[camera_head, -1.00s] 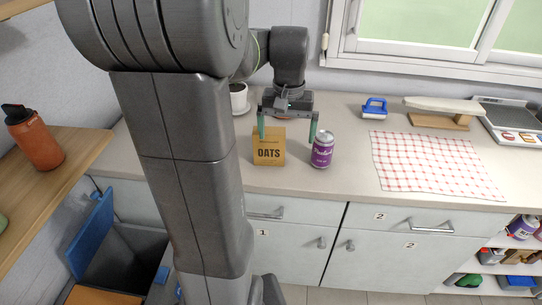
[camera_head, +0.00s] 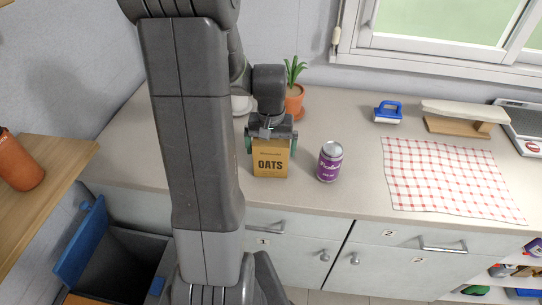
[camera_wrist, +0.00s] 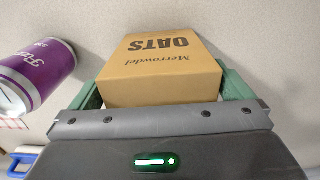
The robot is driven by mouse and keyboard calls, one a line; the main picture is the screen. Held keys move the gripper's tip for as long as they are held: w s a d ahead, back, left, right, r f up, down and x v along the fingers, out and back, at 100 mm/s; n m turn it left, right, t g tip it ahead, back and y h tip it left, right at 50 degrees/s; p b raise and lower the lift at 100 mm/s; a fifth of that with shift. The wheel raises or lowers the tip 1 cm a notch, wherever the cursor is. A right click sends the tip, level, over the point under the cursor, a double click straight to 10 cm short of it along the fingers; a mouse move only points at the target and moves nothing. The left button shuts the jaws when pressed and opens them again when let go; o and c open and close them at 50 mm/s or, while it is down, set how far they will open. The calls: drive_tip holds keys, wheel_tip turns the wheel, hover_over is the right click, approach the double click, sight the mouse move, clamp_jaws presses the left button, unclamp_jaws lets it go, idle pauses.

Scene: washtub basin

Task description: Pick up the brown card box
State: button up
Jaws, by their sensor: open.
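The brown card box (camera_head: 271,160), printed OATS, stands upright on the worktop near its front edge. My gripper (camera_head: 270,143) is at the top of the box, pointing down, with its green fingers on either side. In the wrist view the box (camera_wrist: 160,70) sits between the two open fingers, its lettering upside down. A finger shows at each side of it, the right one (camera_wrist: 234,88) very near or touching the box; I cannot tell which. The fingertips are partly hidden behind the box in the wrist view.
A purple can (camera_head: 330,161) stands close to the right of the box; it also shows in the wrist view (camera_wrist: 38,72). A potted plant (camera_head: 294,98) is behind my gripper.

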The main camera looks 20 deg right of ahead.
drive_tip(key=c, duration=0.7)
